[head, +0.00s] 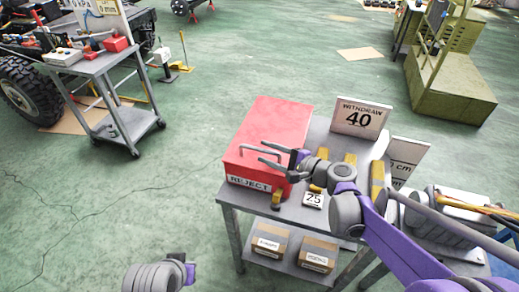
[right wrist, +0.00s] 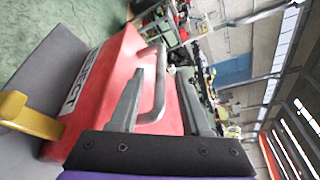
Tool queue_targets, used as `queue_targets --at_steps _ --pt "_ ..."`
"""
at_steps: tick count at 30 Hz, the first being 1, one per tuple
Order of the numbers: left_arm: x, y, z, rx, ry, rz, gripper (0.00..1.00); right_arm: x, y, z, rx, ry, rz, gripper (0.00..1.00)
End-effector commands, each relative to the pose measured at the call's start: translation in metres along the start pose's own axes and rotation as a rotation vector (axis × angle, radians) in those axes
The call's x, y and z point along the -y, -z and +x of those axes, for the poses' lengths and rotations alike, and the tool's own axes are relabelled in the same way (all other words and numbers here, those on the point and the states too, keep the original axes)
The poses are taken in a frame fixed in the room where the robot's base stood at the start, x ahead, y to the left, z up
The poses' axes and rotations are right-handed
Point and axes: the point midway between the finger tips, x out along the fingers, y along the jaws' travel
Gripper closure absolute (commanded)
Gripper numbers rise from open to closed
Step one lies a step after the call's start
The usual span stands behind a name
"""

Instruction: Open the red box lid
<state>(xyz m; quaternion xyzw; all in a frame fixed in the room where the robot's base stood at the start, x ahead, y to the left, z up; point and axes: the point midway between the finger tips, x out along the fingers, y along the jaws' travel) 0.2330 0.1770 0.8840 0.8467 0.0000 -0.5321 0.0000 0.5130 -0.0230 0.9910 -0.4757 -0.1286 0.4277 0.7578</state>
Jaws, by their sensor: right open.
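The red box (head: 282,120) stands on the left part of a grey table, with a REJECT label (head: 249,184) on its front. Its red top looks closed; no open gap shows. A grey bar handle (head: 258,153) is on the box, and it also shows in the right wrist view (right wrist: 160,85). My right gripper (head: 262,152) is open over the front part of the box, its fingers pointing left at the handle. In the right wrist view the handle appears between the two fingers (right wrist: 163,70); whether they touch it I cannot tell.
Right of the box are several yellow pieces (head: 349,160), a card marked 25 (head: 313,199) and a WITHDRAW 40 sign (head: 361,118). Cardboard boxes (head: 269,244) sit on the lower shelf. A tool cart (head: 98,65) stands at back left; green floor between is clear.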

Motion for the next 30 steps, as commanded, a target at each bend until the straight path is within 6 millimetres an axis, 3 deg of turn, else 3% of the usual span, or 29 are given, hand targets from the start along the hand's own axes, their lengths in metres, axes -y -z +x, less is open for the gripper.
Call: queue_targets --at_steps 6,17,25,30 --pt "0.0 0.001 -0.001 0.0 0.0 0.0 1.0 0.0 -0.001 0.026 0.001 -0.001 0.0 0.53" --pt "0.0 0.001 -0.001 0.0 0.0 0.0 1.0 0.0 0.0 0.03 -0.001 -0.001 -0.001 0.53" --pt "0.0 0.001 -0.001 0.0 0.0 0.0 1.0 0.0 0.0 0.03 -0.001 -0.001 -0.001 1.0" --pt "0.0 0.001 -0.001 0.0 0.0 0.0 1.0 0.0 0.0 0.03 -0.001 -0.001 -0.001 1.0"
